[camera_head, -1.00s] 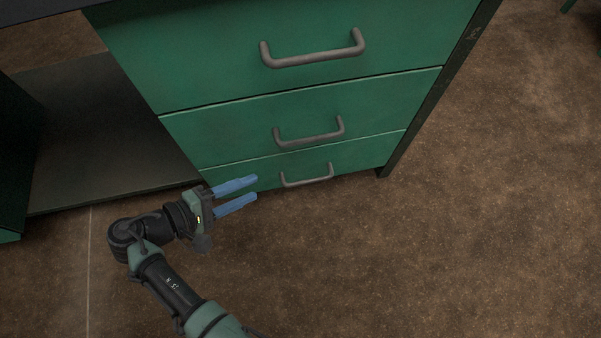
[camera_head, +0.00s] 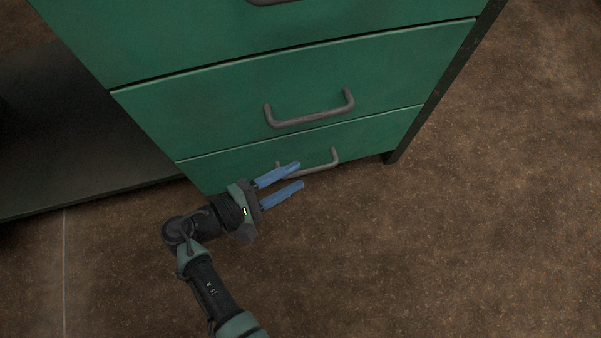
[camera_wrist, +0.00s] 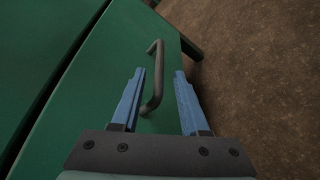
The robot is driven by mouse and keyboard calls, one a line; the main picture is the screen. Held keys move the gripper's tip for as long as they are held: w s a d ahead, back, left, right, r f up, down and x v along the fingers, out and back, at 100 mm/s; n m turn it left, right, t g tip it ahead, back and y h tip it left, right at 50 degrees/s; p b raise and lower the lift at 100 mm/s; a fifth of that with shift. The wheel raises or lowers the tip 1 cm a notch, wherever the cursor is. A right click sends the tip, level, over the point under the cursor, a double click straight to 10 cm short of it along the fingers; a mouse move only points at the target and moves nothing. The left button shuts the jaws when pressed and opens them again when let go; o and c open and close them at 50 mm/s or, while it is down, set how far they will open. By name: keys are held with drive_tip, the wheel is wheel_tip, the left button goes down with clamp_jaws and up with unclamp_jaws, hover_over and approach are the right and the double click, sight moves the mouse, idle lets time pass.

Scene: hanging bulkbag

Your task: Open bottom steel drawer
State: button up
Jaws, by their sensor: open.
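The bottom drawer (camera_head: 362,137) is a green steel front, closed, at the foot of the cabinet. Its grey bar handle (camera_head: 322,165) sits just beyond my fingertips in the head view, with its left end partly hidden behind a finger. My gripper (camera_head: 299,176) is open and empty, its two blue fingers pointing right toward the handle. In the wrist view the handle (camera_wrist: 154,88) lies ahead and partly between the fingers of my gripper (camera_wrist: 160,74), nearer the left finger. I cannot tell whether the finger touches it.
A middle drawer (camera_head: 220,108) with a larger grey handle (camera_head: 310,117) is closed above, and another drawer (camera_head: 160,35) is above that. A dark cabinet leg (camera_head: 391,157) stands at the right corner. A dark shelf (camera_head: 75,140) lies left. The brown floor (camera_head: 450,250) is clear.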

drive_tip(key=shift+b+x, duration=0.5)
drive_tip(key=shift+x, duration=0.95)
drive_tip(key=shift+c, duration=0.3)
clamp_jaws()
drive_tip(key=shift+a, duration=0.1)
